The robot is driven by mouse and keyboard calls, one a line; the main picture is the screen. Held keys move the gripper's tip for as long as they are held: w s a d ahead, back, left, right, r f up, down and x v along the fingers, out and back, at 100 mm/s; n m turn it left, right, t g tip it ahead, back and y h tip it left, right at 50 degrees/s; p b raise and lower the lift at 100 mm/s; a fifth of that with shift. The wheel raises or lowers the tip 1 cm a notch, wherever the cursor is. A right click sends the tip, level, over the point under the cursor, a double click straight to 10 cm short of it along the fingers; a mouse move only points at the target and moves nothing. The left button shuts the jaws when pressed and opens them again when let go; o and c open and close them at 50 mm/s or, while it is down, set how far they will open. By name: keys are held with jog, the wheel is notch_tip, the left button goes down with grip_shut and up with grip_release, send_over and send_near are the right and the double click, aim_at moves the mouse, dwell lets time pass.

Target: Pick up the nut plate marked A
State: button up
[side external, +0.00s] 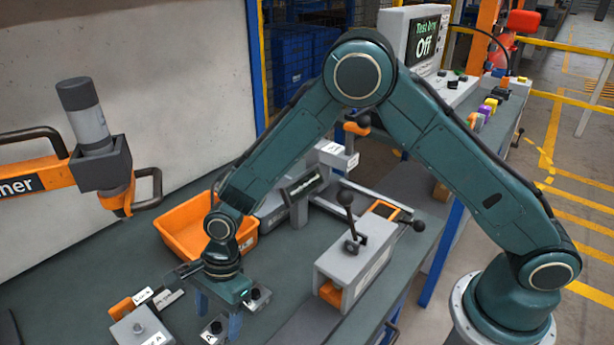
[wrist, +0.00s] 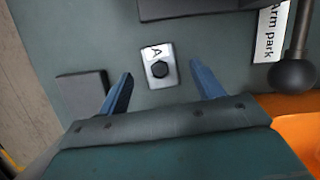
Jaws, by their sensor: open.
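The nut plate marked A (wrist: 152,78) is a small light-grey plate with a black hex nut on it and a letter A at its far end. In the wrist view it lies flat on the bench, between and slightly beyond my gripper's blue fingers. My gripper (wrist: 161,70) is open and empty, with a gap on either side of the plate. In the side view my gripper (side external: 219,312) points down close over the bench, and the plate marked A (side external: 209,338) shows at the bottom edge, partly hidden by a finger. Fingertip height is hard to tell.
Another plate with a dark nut (side external: 258,298) lies right of my gripper. A grey block with an orange part (side external: 140,331) is left; a lever fixture (side external: 355,260) stands right. An orange bin (side external: 183,232) is behind. The wrist view shows a dark flat block (wrist: 82,93) and a black ball knob (wrist: 293,73).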

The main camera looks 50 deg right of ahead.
aim_at(218, 324)
jog(key=shift+x, duration=0.9)
jog(key=shift+c, duration=0.5)
jog(key=c, duration=1.2)
jog(key=shift+r, duration=0.1)
jog(key=shift+r, duration=0.15)
notch_tip(218, 324, up, 20)
jog(key=shift+f, duration=0.15)
